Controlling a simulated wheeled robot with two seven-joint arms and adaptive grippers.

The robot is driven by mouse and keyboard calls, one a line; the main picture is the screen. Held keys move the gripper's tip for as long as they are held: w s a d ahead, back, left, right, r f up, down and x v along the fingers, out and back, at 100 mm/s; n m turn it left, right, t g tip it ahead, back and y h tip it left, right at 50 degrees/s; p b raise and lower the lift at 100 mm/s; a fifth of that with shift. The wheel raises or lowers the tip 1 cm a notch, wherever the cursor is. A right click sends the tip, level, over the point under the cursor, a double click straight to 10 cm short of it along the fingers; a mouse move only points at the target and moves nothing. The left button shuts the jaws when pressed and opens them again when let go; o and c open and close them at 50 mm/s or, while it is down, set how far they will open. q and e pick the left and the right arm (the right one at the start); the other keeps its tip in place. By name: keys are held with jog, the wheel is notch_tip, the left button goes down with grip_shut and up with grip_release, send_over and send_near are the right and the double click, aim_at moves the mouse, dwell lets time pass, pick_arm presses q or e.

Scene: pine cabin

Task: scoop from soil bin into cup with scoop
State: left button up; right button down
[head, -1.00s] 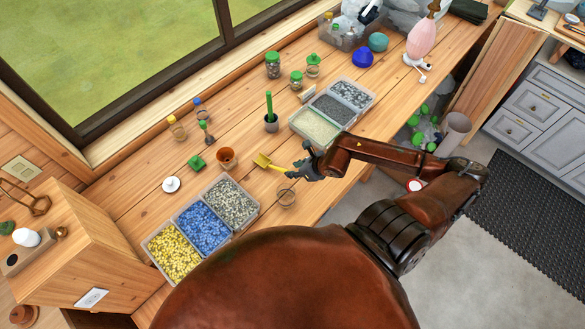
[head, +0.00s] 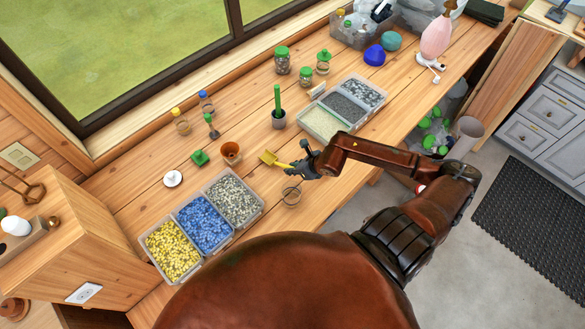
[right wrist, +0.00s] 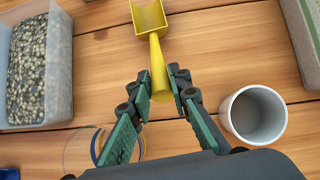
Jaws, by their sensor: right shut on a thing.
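My right gripper (head: 300,168) is shut on the handle of the yellow scoop (head: 268,158), over the bench. In the right wrist view the handle of the scoop (right wrist: 151,20) runs between the dark green finger pads, and its bowl points away from me. A dark-filled bin (head: 344,105), likely the soil, is the middle of three bins behind my right forearm. A plain white cup (right wrist: 253,115) stands upright to the right of the gripper in the wrist view; my arm seems to hide it in the head view. My left gripper is out of view.
A clear glass (head: 291,197) stands close below the gripper. A terracotta pot (head: 231,152) stands left of the scoop. Bins of grey pebbles (head: 236,200), blue and yellow grains are at the left.

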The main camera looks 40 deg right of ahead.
notch_tip(320, 180, up, 6)
jog(key=p, duration=0.4)
jog(key=shift+r, duration=0.1)
jog(key=shift+a, duration=0.1)
dwell(0.5)
